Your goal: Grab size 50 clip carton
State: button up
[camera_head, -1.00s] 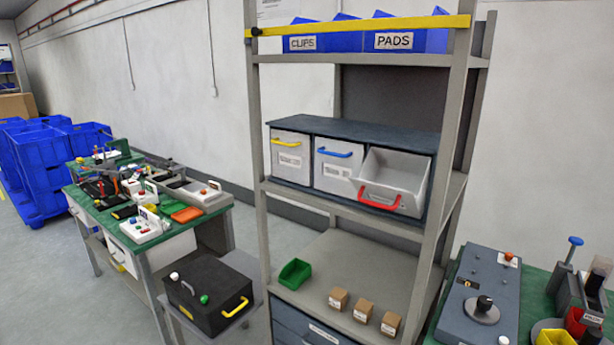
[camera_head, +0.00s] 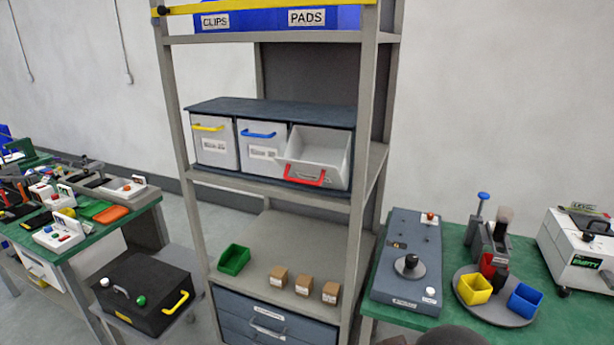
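Three small brown cartons stand in a row on the lower shelf of the grey rack: a left carton (camera_head: 278,278), a middle carton (camera_head: 304,284) and a right carton (camera_head: 330,293). Each has a small white label at its front, too small to read, so I cannot tell which one is size 50. My gripper is not in view. A dark rounded shape at the bottom edge may be part of my arm.
A green bin (camera_head: 234,260) stands left of the cartons on the lower shelf (camera_head: 290,240). Above, a red-handled drawer (camera_head: 318,158) is tilted open. Rack posts flank the shelf. A green bench (camera_head: 400,322) with a grey device (camera_head: 408,262) stands to the right.

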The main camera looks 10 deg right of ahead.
aim_at(331, 290)
jog(key=i+z, duration=0.1)
jog(key=z, duration=0.95)
jog(key=i, duration=0.5)
